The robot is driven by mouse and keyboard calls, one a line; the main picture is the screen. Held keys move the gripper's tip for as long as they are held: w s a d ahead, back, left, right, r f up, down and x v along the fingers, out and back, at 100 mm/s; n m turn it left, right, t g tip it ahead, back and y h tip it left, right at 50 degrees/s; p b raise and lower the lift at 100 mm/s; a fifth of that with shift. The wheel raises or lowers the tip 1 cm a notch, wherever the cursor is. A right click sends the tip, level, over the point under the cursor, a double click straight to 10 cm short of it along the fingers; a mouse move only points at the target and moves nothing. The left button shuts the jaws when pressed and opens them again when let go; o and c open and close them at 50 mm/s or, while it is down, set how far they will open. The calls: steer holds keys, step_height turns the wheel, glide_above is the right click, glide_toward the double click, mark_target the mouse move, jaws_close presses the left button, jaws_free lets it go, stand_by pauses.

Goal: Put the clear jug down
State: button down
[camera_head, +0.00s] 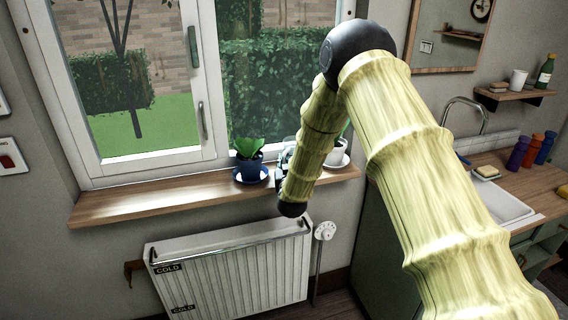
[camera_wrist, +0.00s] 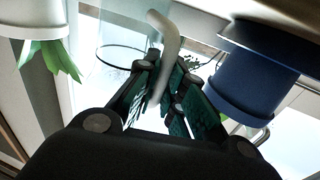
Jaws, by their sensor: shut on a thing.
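The clear jug (camera_wrist: 115,35) is at the top centre of the wrist view, which shows the scene upside down. Its pale curved handle (camera_wrist: 168,32) runs down between the fingers. My gripper (camera_wrist: 167,78) is shut on this handle. In the head view my gripper (camera_head: 284,165) is over the wooden windowsill (camera_head: 140,203), mostly hidden behind my arm. Only a small glassy part of the jug (camera_head: 290,142) shows there. I cannot tell whether the jug's base touches the sill.
A blue pot (camera_head: 250,168) with a plant stands on a blue saucer just left of my gripper. A white pot (camera_head: 335,156) stands to the right, partly behind my arm. The sill's left part is clear. A radiator (camera_head: 230,270) is below, the window (camera_head: 140,80) behind.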

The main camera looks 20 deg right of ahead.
steer(key=shift+f, duration=0.15)
steer(key=c, duration=1.5)
jaws_free()
steer(key=shift+s, duration=0.1)
